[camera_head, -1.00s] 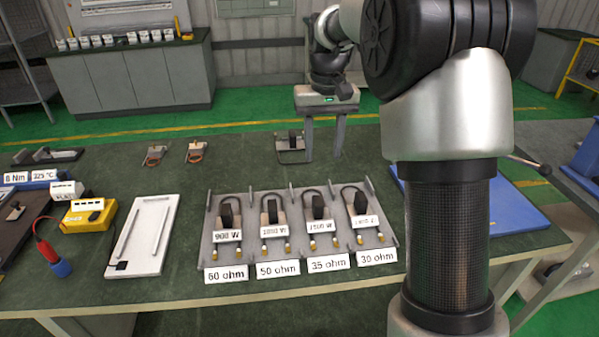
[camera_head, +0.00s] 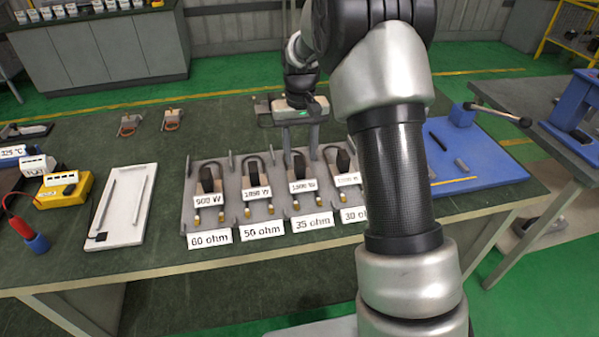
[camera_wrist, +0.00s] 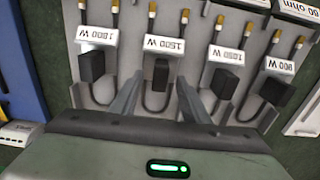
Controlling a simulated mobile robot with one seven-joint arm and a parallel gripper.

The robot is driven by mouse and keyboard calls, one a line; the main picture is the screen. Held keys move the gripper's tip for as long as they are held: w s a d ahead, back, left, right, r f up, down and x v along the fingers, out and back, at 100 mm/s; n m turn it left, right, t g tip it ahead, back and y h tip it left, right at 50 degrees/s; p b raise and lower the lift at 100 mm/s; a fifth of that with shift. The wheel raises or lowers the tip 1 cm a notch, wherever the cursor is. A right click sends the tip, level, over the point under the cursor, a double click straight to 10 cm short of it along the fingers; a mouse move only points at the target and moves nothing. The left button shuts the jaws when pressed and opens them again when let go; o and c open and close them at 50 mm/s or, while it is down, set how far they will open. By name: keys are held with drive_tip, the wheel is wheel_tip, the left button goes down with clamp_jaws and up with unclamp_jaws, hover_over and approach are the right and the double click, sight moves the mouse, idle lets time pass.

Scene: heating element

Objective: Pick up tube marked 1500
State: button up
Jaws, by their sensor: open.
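The tube marked 1500 W (camera_head: 302,186) is a dark looped heating element with a black block and brass ends. It is third from the left in the rack, behind the 35 ohm label. In the wrist view its white tag (camera_wrist: 163,45) and black block show between the fingers. My gripper (camera_head: 299,150) is open and empty at the rack's back edge, fingers pointing down. In the wrist view my gripper (camera_wrist: 160,100) has one finger on each side of this tube's loop. I cannot tell whether they touch it.
The grey rack (camera_head: 232,212) also holds tubes tagged 900 W (camera_head: 209,200), 1050 W (camera_head: 257,193) and 1800 W (camera_head: 347,180) close by. A white tray (camera_head: 128,205) and yellow meter (camera_head: 62,190) lie left. A blue board (camera_head: 490,165) lies right.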

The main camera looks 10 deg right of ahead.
sight(300, 160)
drive_tip(key=f, duration=0.5)
drive_tip(key=shift+w+b, duration=0.2)
drive_tip(key=shift+b, duration=0.1)
clamp_jaws()
